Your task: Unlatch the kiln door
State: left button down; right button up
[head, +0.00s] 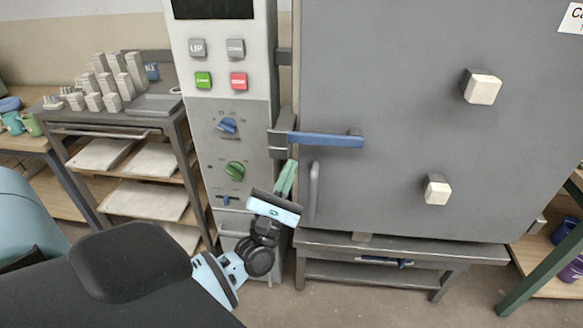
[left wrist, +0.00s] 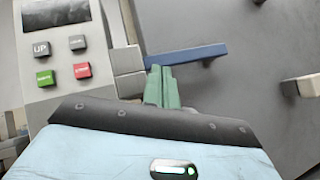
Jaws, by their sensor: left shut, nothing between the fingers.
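The grey kiln door (head: 400,110) fills the right of the head view and looks closed. Its latch has a blue lever (head: 330,140) lying level, pointing right from a grey block at the door's left edge. The lever also shows in the left wrist view (left wrist: 195,55). A grey vertical door handle (head: 314,190) sits below it. My left gripper (head: 290,165), with green fingers, is shut and empty just below the lever's left part. In the left wrist view the fingertips (left wrist: 160,70) appear at the lever's lower edge; I cannot tell whether they touch. My right gripper is not in view.
A control panel (head: 215,130) with buttons and knobs stands left of the door. Two pale blocks (head: 482,88) stick out from the door. A shelf rack (head: 130,132) with small pieces is at left. The kiln stand (head: 400,248) is below.

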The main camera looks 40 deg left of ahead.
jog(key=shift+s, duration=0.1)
